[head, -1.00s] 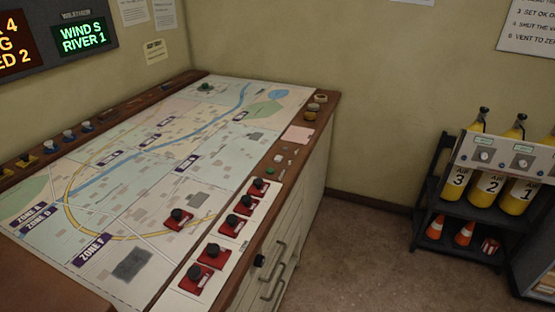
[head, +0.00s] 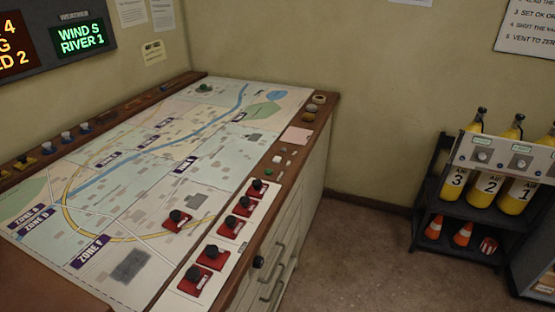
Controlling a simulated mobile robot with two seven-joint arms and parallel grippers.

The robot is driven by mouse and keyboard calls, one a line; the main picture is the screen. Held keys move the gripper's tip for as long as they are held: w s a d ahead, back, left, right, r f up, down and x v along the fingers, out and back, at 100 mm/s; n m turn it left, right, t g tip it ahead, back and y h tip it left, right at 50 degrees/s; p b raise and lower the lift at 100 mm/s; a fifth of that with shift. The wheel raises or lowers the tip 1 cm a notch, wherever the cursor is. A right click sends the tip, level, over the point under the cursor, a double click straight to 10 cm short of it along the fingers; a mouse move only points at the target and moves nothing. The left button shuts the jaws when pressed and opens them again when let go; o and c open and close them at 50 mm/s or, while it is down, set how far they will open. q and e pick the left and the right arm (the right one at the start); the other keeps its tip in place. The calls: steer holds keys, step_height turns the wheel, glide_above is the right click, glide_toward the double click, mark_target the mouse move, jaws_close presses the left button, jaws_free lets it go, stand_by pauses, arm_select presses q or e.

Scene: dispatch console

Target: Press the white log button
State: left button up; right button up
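The dispatch console (head: 150,262) is a map-topped desk with a brown wooden rim. Small white pieces (head: 277,159) sit on its right rim, close to a small green button (head: 268,173). They are too small for me to read a label, so I cannot tell which of them is the white log button. Neither of my grippers is in the head view, and nothing is seen touching the rim.
Several red blocks with black knobs (head: 192,279) stand on the map and its right strip. Black-handled drawers (head: 283,262) face right. Open floor (head: 345,255) separates the console from a rack of yellow cylinders (head: 487,187).

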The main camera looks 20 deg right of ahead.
jaws_close()
stand_by(0.8)
